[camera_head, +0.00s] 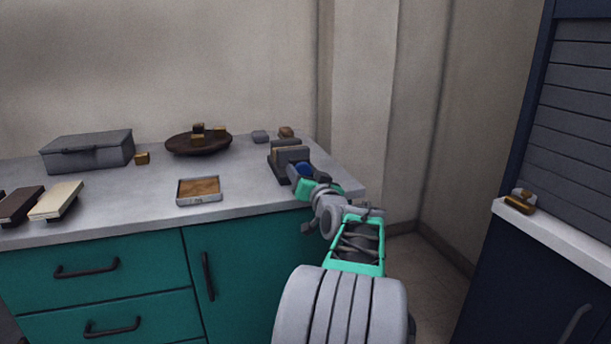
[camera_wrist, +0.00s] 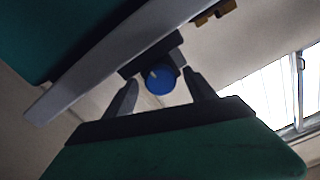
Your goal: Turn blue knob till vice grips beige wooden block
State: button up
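The grey vice (camera_head: 280,168) stands near the right end of the counter. A beige wooden block (camera_head: 287,149) shows between its jaws; I cannot tell whether the jaws touch it. The blue knob (camera_head: 304,169) is on the vice's near side, partly hidden by my gripper (camera_head: 302,178). In the wrist view, the blue knob (camera_wrist: 159,82), with a pale mark at its upper left, lies between the two fingers of my gripper (camera_wrist: 160,76). The fingers are apart, with a visible gap on each side of the knob.
The grey counter (camera_head: 245,185) ends just right of the vice. A shallow tray (camera_head: 199,198), a dark bowl (camera_head: 180,147) with small blocks, a grey box (camera_head: 88,151) and two books (camera_head: 57,199) lie left. A dark cabinet (camera_head: 525,255) stands at the right.

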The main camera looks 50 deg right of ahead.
jog(key=p+v, duration=0.1)
jog(key=v, duration=0.7)
jog(key=shift+w, duration=0.1)
